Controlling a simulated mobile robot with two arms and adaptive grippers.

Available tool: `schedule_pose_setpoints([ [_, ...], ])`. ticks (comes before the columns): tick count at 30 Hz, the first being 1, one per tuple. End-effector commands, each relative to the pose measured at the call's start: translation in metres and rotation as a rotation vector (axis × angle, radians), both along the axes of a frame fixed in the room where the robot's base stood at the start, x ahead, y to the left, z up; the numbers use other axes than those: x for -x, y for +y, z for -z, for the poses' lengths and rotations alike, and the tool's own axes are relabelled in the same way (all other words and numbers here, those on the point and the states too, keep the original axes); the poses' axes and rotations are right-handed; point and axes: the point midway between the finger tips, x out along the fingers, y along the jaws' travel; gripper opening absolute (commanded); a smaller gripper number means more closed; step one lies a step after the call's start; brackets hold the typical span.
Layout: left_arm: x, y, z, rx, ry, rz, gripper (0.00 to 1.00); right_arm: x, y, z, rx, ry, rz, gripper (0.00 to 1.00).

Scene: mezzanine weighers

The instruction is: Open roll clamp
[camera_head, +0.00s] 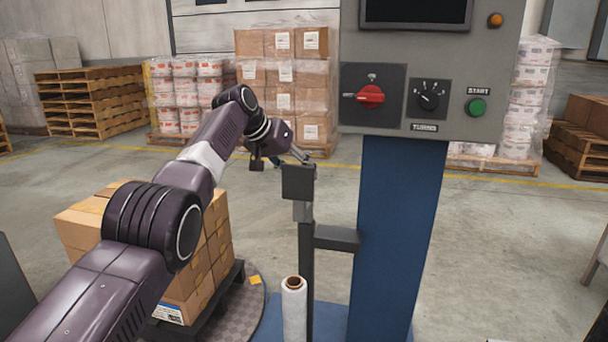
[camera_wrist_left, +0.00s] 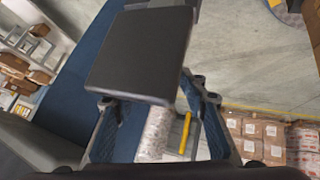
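The dark clamp block (camera_head: 298,181) sits atop the upright black post (camera_head: 306,262). A white film roll (camera_head: 294,312) stands upright below it. In the left wrist view the block (camera_wrist_left: 140,52) looms large, and the film roll (camera_wrist_left: 156,132) shows below it between my fingers. My left gripper (camera_head: 301,154) is at the top of the block; in the wrist view (camera_wrist_left: 160,125) its fingers are spread apart with no object gripped. Whether they touch the block is unclear. My right gripper is out of view.
The blue column (camera_head: 400,235) carries a grey control panel (camera_head: 430,60) with a red switch (camera_head: 371,96) and green button (camera_head: 477,106). A side bracket (camera_head: 337,238) joins post and column. Stacked cartons (camera_head: 218,245) stand left of the post. Open floor lies to the right.

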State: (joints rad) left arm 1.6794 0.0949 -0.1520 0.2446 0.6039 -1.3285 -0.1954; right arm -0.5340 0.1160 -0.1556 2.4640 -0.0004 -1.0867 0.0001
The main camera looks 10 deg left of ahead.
Motion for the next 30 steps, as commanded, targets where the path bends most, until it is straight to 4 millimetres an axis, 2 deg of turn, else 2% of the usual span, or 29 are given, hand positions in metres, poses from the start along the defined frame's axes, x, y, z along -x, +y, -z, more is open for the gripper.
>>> schedule_pose_setpoints([
  [16, 0.004, -0.001, -0.001, 0.006, 0.007, 0.005, 0.46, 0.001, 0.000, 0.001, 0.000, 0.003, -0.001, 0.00],
  [23, 0.014, 0.006, -0.014, 0.003, 0.006, 0.005, 0.46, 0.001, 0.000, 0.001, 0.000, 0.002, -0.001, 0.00],
  [30, 0.034, 0.024, -0.044, 0.004, 0.003, 0.002, 0.46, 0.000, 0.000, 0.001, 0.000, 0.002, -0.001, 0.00],
])
